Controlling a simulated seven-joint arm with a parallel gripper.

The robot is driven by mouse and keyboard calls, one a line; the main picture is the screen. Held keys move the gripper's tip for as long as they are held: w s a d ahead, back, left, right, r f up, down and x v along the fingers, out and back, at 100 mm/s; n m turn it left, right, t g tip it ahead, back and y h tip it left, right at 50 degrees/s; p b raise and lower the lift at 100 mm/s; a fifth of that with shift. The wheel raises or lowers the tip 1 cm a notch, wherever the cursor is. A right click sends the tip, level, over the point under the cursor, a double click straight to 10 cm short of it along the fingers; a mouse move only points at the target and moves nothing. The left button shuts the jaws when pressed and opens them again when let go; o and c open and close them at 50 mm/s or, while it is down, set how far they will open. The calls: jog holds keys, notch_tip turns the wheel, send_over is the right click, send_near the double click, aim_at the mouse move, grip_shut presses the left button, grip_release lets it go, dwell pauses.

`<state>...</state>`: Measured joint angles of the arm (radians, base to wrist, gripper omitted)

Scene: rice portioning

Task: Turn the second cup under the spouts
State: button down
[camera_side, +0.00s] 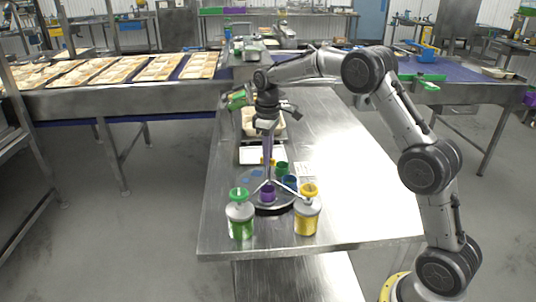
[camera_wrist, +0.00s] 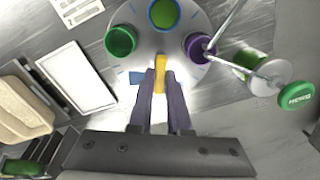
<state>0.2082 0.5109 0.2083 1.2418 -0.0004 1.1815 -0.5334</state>
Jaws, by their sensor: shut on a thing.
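A round grey turntable (camera_wrist: 152,47) bears a green cup (camera_wrist: 120,41), a blue cup (camera_wrist: 178,14) with green inside it, and a purple cup (camera_wrist: 199,46). In the wrist view two thin spouts (camera_wrist: 238,58) meet over the purple cup, partly hiding its inside. In the side view the purple cup (camera_side: 268,193) stands at the turntable's front, with the blue cup (camera_side: 289,182) and green cup (camera_side: 282,169) behind it. My gripper (camera_wrist: 161,82) is shut on a yellow handle (camera_wrist: 160,66) at the turntable's edge. A blue mark (camera_wrist: 137,77) lies beside the handle.
A green-lidded dispenser (camera_side: 240,217) and a yellow-lidded dispenser (camera_side: 307,213) flank the turntable's front. A white tray (camera_wrist: 76,85) and a beige container (camera_wrist: 22,105) lie left of my gripper. The steel table (camera_side: 345,185) is clear on its right side.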

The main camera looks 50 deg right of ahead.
jog(key=shift+r+n, duration=0.15)
jog(key=shift+n, duration=0.55)
jog(key=c, duration=0.9)
grip_release()
jog(key=shift+o, duration=0.2)
notch_tip(320, 180, up, 14)
